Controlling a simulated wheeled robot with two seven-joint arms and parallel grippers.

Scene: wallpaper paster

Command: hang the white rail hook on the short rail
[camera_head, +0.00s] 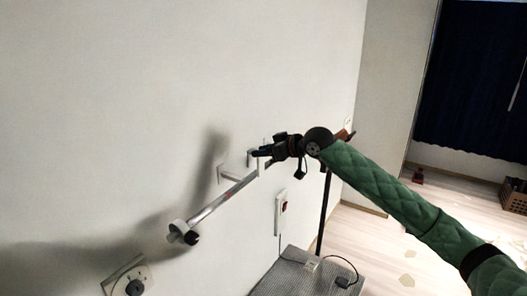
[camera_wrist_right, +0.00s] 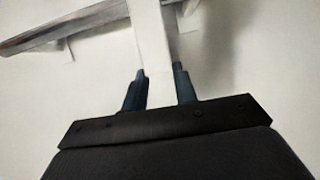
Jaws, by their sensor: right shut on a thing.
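The short rail (camera_head: 222,200) is a metal bar on the white wall, slanting up to the right in the head view. It also crosses the top of the right wrist view (camera_wrist_right: 70,28). My right gripper (camera_head: 262,152) is at the rail's far right end, shut on the white rail hook. In the right wrist view the hook (camera_wrist_right: 150,50) is a white strip between the two dark fingertips (camera_wrist_right: 159,88), running up across the rail. Its upper end is cut off, so I cannot tell whether it touches the rail. My left gripper is not in view.
A round end piece (camera_head: 178,231) caps the rail's near end. A wall socket with a plug (camera_head: 128,281) is at lower left. A white switch box (camera_head: 281,211) is on the wall below the rail. A grey ribbed surface (camera_head: 290,279) stands underneath.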

